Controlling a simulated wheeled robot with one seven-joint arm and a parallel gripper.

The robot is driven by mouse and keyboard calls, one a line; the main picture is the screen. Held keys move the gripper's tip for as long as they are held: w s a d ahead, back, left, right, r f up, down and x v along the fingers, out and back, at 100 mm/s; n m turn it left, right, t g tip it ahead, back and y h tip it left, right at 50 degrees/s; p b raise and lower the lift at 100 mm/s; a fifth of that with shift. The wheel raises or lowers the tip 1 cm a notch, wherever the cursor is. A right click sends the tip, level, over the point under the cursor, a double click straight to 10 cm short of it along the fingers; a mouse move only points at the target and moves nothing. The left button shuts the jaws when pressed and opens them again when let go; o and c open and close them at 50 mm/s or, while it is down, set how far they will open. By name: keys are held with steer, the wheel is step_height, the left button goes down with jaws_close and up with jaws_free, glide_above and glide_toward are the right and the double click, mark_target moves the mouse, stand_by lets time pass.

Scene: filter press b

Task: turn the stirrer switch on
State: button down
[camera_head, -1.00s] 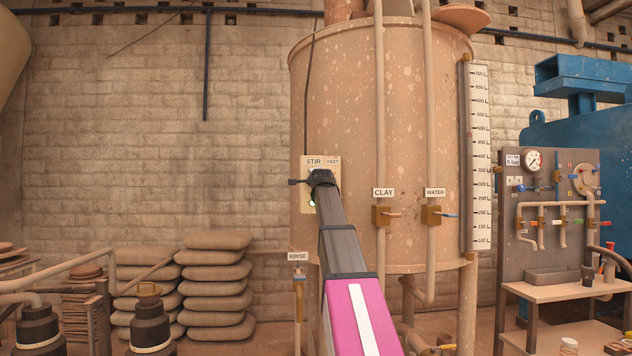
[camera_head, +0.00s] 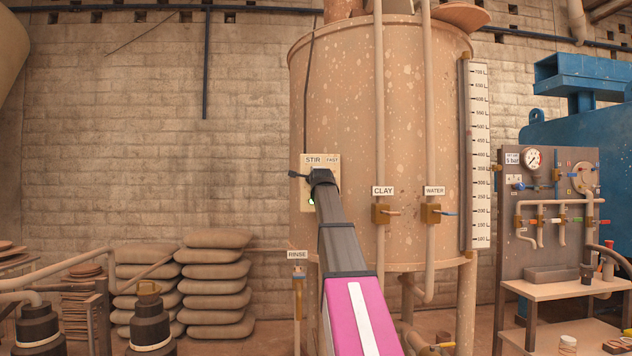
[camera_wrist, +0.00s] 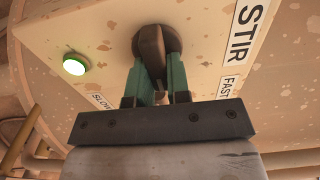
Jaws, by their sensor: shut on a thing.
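The stirrer panel (camera_head: 306,206) is a pale plate labelled STIR and FAST on the front of the brown-orange tank (camera_head: 345,110). In the wrist view, the stirrer switch (camera_wrist: 152,50) is a dark brown rotary knob on the panel (camera_wrist: 110,30), with SLOW and FAST labels at its sides. My gripper (camera_wrist: 158,70) has its green fingers shut on the knob. A round lamp (camera_wrist: 75,64) beside it glows green-white. In the head view my arm hides the knob, and my gripper (camera_head: 318,174) shows only from behind.
Clay valve (camera_head: 381,213) and water valve (camera_head: 431,213) sit on pipes right of my arm. A rinse valve (camera_head: 298,275) is below the panel. A gauge board (camera_head: 533,190) stands at right, stacked sacks (camera_head: 215,285) at left.

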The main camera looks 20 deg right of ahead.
steer(key=c, duration=1.1)
jaws_free()
steer(key=shift+s, duration=0.1)
steer(key=s, duration=0.3)
steer(key=s+a, duration=0.1)
steer(key=s, duration=0.3)
steer(key=s+a, duration=0.1)
steer(key=s, duration=0.2)
steer(key=shift+s, duration=0.2)
